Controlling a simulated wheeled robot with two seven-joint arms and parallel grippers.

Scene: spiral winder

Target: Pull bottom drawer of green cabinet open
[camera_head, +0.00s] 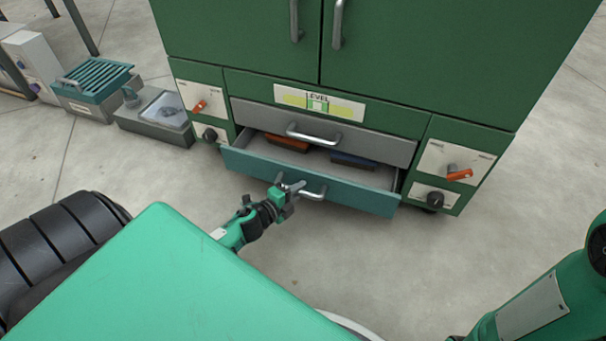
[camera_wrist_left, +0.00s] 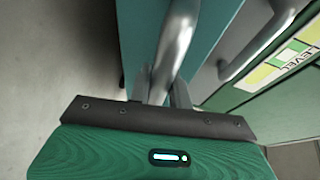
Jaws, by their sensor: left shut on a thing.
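The green cabinet (camera_head: 420,60) stands ahead in the head view. Its bottom drawer (camera_head: 345,190) has a teal front and is partly pulled out, with a red-brown thing and a blue thing inside. My left gripper (camera_head: 290,192) is shut on the drawer's metal handle (camera_head: 316,194), near the handle's left end. In the left wrist view the handle (camera_wrist_left: 175,45) runs up from between the fingers, beside the teal drawer front (camera_wrist_left: 208,25). My right gripper is not in view; only part of my right arm shows at the lower right.
The grey upper drawer (camera_head: 375,143) above is shut. Orange-handled switches (camera_head: 460,174) and dark knobs sit on panels either side. Grey bins, one with a teal slatted top (camera_head: 93,77), stand on the floor to the left. The floor before the drawer is clear.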

